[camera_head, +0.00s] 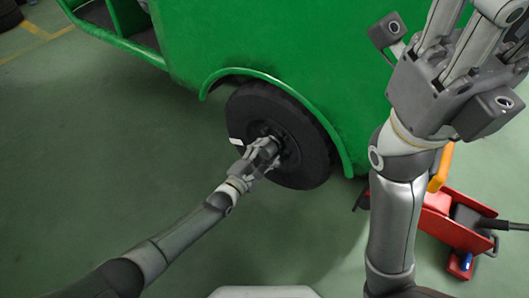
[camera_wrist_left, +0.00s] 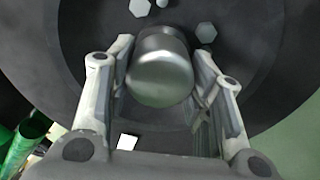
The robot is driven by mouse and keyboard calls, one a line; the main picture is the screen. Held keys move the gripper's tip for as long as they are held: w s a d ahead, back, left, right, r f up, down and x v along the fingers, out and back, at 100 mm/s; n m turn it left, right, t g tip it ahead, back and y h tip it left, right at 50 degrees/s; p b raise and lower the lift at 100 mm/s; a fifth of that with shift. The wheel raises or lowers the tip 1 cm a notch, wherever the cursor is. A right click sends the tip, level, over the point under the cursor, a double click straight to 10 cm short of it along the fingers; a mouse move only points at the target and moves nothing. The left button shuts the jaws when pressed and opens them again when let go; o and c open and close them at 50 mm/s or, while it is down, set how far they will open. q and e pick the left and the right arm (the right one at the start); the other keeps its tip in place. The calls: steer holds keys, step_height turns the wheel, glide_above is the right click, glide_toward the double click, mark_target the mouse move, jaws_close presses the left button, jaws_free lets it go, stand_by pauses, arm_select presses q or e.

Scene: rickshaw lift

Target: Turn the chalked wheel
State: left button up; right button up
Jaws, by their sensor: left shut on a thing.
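The black wheel (camera_head: 283,115) sits under the green fender arch of the rickshaw (camera_head: 270,40). A white chalk mark (camera_head: 237,142) shows on the left side of its tyre; it also shows in the left wrist view (camera_wrist_left: 127,141). My left gripper (camera_head: 268,148) is at the wheel's centre. In the left wrist view its two fingers (camera_wrist_left: 160,85) are shut around the round metal hub cap (camera_wrist_left: 160,72), with bolt heads beyond it. My right gripper (camera_head: 465,50) is raised at the upper right, pointing up, and its fingertips are cut off by the frame's edge.
A red jack (camera_head: 450,232) with an orange part (camera_head: 441,167) stands on the floor right of the wheel, partly behind my right arm. The green floor (camera_head: 110,150) left of the wheel is clear. A dark tyre (camera_head: 9,14) lies at the far upper left.

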stand_by(0.4)
arm_select(q)
steer(key=o, duration=1.5)
steer(key=shift+c, duration=0.2)
steer(key=v, duration=1.2)
